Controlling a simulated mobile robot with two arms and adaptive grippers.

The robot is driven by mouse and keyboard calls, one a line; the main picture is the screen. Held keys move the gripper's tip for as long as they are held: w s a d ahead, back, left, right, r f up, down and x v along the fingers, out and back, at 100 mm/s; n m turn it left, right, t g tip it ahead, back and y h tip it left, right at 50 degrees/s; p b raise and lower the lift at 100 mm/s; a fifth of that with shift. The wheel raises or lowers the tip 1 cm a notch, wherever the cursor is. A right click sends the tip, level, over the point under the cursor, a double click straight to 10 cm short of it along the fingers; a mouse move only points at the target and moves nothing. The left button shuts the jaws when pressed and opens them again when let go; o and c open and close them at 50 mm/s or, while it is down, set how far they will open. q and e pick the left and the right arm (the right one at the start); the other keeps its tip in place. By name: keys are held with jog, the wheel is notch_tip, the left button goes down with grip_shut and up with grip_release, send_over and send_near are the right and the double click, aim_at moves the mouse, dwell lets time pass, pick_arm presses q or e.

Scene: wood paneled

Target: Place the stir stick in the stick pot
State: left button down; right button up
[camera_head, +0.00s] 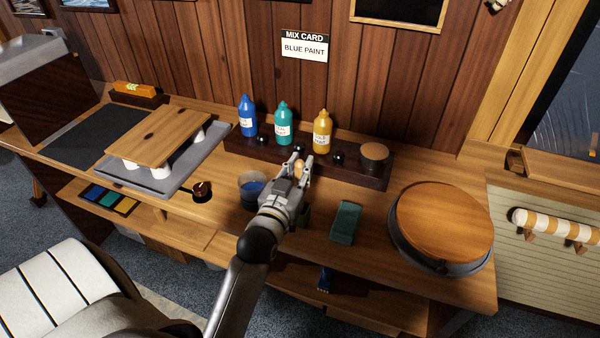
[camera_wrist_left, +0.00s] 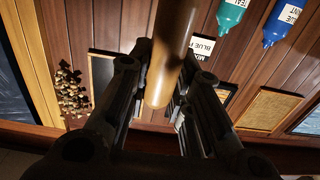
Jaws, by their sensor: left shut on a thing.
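My left gripper (camera_head: 304,172) is over the workbench, just right of a cup with blue paint (camera_head: 252,185). It is shut on the stir stick, a tan wooden rod. Only a rounded tan end (camera_head: 299,165) shows at the fingers in the head view. In the left wrist view the stick (camera_wrist_left: 170,55) runs between the two fingers (camera_wrist_left: 158,95). A dark green object behind my wrist is mostly hidden.
Blue (camera_head: 247,117), teal (camera_head: 283,124) and yellow (camera_head: 322,131) bottles stand on a dark rack (camera_head: 238,145) behind the gripper. A green block (camera_head: 346,222) and a round wooden-topped turntable (camera_head: 441,221) are to the right. A grey tray (camera_head: 205,155) is left.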

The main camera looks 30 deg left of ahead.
pick_arm(q)
jog(key=shift+f, duration=0.7)
jog(key=shift+f, duration=0.2)
jog(key=c, duration=1.3)
grip_release()
jog(key=shift+r, duration=0.1)
